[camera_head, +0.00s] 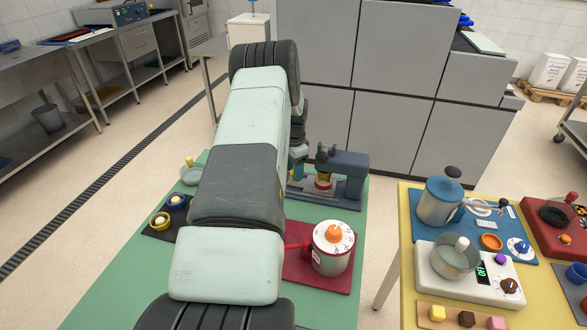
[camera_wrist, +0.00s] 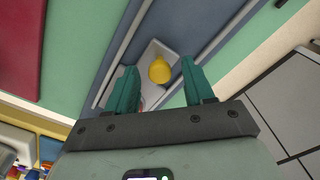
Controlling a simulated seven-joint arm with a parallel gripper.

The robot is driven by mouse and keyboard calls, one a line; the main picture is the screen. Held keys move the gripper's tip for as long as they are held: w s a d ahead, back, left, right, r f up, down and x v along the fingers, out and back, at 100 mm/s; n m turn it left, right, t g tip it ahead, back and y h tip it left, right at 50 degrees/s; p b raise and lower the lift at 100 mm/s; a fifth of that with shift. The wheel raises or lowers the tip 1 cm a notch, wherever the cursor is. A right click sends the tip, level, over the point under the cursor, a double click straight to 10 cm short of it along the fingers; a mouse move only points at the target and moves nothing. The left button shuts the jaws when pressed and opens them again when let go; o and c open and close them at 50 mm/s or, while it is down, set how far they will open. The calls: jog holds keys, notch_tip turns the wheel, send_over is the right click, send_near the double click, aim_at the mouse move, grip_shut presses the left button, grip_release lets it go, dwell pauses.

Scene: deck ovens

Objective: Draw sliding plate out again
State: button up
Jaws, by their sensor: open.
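The sliding plate (camera_wrist: 151,50) shows in the wrist view as a light grey plate with a yellow knob (camera_wrist: 159,70), set between pale rails on a blue-grey base (camera_wrist: 205,25). My gripper (camera_wrist: 160,65) is open. Its two teal fingers stand on either side of the knob in the picture, with a gap on both sides. I cannot tell how far the fingertips are above the plate. In the head view a blue-grey press-like device (camera_head: 345,170) stands on the green table. My arm hides its left part, and the plate is not clear there.
A white drum with an orange knob (camera_head: 331,250) stands on a red mat just in front of the device. A dark mat with small cups (camera_head: 168,213) lies left of my arm. A yellow table (camera_head: 408,215) with a kettle is at the right. Grey cabinets (camera_head: 400,60) rise behind.

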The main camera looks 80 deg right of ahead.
jog(key=shift+c, duration=0.5)
grip_shut()
jog(key=shift+w, duration=0.15)
jog(key=w, duration=1.4)
jog(key=shift+w+r, duration=0.1)
jog(key=shift+w, duration=0.1)
jog(key=shift+c, duration=0.8)
grip_release()
jog(key=shift+w, duration=0.1)
jog(key=shift+o, duration=1.3)
jog(key=shift+s, duration=0.2)
